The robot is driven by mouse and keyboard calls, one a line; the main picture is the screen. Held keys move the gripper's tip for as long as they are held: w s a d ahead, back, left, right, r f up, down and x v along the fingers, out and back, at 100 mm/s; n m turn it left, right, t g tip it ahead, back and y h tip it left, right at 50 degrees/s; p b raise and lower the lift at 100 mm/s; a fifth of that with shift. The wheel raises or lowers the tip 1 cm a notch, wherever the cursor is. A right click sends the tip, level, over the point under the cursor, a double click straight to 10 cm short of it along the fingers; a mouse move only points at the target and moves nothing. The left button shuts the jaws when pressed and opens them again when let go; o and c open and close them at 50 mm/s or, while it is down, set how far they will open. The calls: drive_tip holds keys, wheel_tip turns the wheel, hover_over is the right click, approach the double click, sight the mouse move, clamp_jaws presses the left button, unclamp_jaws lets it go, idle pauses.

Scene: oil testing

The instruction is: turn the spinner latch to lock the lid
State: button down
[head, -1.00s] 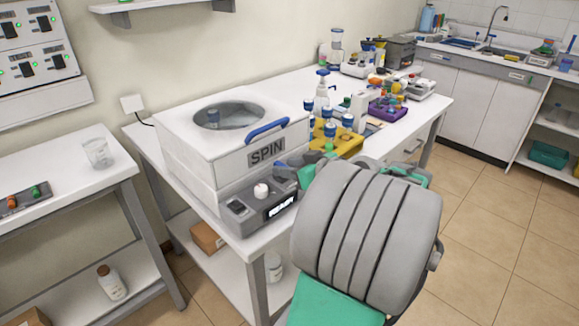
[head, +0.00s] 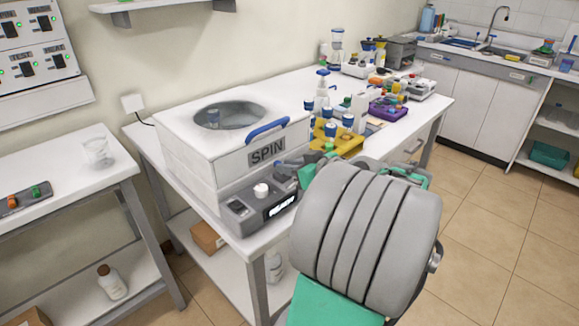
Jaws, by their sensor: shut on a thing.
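The spinner (head: 180,160) is a white box with a SPIN label on its front and a grey control panel with a white knob. Its lid (head: 172,117) is down, with a round window and a blue handle (head: 268,130). My gripper (head: 284,165) is at the front right corner of the spinner, just below the label and beside the panel. It is shut on the small dark spinner latch (head: 279,174) there. My large grey wrist hides most of the gripper, and the latch is too small to tell its exact angle.
Blue-capped bottles in a yellow rack (head: 348,143), a spray bottle and a purple tray (head: 389,111) stand right of the spinner on the white bench. A side table (head: 60,190) with a glass beaker is at the left. Tiled floor is clear at the right.

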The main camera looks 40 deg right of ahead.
drive_tip(key=shift+h, duration=0.3)
drive_tip(key=shift+a+f+m+h+b, duration=0.1)
drive_tip(key=shift+a+m+h+b, duration=0.25)
drive_tip(key=shift+m+h+b, duration=0.65)
drive_tip(key=m+h, duration=0.1)
drive_tip(key=a+m+g+h+b, duration=0.1)
drive_tip(key=h, duration=0.1)
drive_tip(key=shift+w+m, duration=0.2)
drive_tip(key=shift+m, duration=0.2)
drive_tip(key=m+g+h+b, duration=0.1)
drive_tip(key=m+g+h, duration=0.1)
drive_tip(key=m, duration=0.1)
drive_tip(key=w+m+g+h+b, duration=0.1)
drive_tip(key=h, duration=0.1)
drive_tip(key=shift+a+b, duration=0.35)
drive_tip(key=shift+a, duration=0.05)
drive_tip(key=m+g+h, duration=0.2)
drive_tip(key=m+g, duration=0.1)
drive_tip(key=shift+w+a+m+b, duration=0.1)
drive_tip(key=shift+m+b, duration=0.25)
drive_tip(key=shift+m, duration=0.05)
drive_tip(key=shift+w+m+g+h, duration=0.15)
drive_tip(key=shift+m+g+h, duration=0.55)
drive_tip(key=shift+m+g, duration=0.5)
drive_tip(key=shift+g, duration=0.3)
